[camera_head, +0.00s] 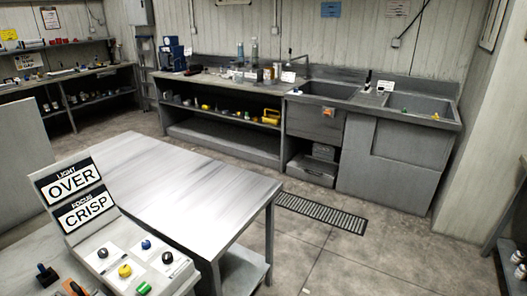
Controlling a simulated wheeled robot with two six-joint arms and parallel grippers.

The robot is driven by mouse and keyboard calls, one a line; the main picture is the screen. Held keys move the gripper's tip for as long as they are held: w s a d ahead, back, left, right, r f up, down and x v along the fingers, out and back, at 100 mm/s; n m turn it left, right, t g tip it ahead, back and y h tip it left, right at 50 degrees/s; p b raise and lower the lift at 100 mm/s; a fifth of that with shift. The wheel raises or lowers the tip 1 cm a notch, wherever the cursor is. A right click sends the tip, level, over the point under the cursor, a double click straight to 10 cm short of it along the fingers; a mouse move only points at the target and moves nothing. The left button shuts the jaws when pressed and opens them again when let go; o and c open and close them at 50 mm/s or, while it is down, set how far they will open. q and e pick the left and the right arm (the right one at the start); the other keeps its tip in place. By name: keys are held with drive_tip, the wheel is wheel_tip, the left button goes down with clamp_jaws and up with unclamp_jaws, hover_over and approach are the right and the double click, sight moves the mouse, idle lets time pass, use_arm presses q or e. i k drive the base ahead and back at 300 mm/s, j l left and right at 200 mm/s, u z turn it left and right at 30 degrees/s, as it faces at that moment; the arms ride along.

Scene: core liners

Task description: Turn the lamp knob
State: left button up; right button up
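A light grey control box (183,272) stands at the lower left with several knobs on white labelled patches. A black knob (103,252), a blue knob (146,244), a yellow knob (124,270), another black knob (167,257) and a green knob (143,288) show. The label print is too small to read, so I cannot tell which is the lamp knob. An upright sign (75,196) behind the knobs reads "LIGHT OVER" and "FOCUS CRISP". Neither of my grippers shows.
A bare grey metal table (190,180) stands just behind the box. Dark and orange tools (72,288) lie left of it. A bench with sinks (325,90) runs along the back wall. A floor grate (322,212) lies in open floor.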

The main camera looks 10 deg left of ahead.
sight(124, 271)
drive_tip(key=u, duration=1.45)
